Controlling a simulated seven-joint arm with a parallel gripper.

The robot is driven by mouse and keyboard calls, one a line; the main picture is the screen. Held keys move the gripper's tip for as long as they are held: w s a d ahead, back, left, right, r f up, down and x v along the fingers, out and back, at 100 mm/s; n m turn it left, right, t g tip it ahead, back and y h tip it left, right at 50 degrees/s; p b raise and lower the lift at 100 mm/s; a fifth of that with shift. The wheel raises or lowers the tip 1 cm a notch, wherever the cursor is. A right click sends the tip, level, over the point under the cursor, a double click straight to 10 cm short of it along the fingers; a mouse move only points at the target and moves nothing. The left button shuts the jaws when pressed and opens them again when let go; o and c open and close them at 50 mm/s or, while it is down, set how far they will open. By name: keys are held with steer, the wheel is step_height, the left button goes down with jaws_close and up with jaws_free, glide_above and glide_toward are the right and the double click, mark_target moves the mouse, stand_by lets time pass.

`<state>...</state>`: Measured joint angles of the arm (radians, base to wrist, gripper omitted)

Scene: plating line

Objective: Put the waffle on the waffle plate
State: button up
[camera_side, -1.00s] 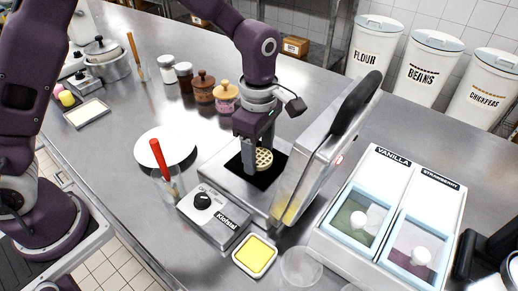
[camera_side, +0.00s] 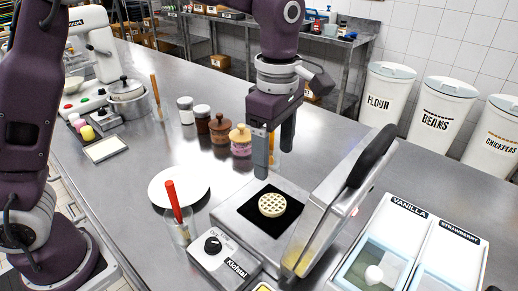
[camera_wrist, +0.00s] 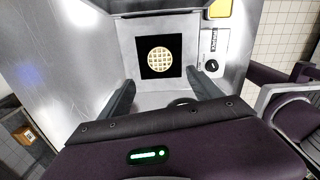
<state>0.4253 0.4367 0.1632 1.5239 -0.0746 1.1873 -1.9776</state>
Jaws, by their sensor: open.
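The round golden waffle (camera_side: 272,204) lies flat on the black square plate of the open waffle iron (camera_side: 234,215). It also shows in the wrist view (camera_wrist: 160,60), centred on the black square. A round white plate (camera_side: 179,186) lies on the counter to the left of the iron. My gripper (camera_side: 274,160) is open and empty, above the iron and apart from the waffle. In the wrist view its two fingers (camera_wrist: 163,95) are spread wide with nothing between them.
The raised iron lid (camera_side: 335,205) stands tilted just right of the waffle. A glass with a red-handled tool (camera_side: 176,205) stands at the white plate's front edge. Jars (camera_side: 219,130) stand behind. A vanilla and strawberry container (camera_side: 410,245) is at the right.

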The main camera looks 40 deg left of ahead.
steer(key=s+a+r+m+t, duration=0.2)
steer(key=s+a+r+m, duration=0.4)
steer(key=s+r, duration=0.1)
steer(key=s+a+f+m+t, duration=0.1)
steer(key=s+a+m, duration=0.2)
steer(key=s+m, duration=0.4)
steer(key=s+a+f+m+t, duration=0.1)
steer(key=s+a+m+t, duration=0.1)
steer(key=s+m, duration=0.4)
steer(key=shift+s+a+m+t, duration=0.35)
steer(key=shift+s+a, duration=0.35)
steer(key=shift+s, duration=0.5)
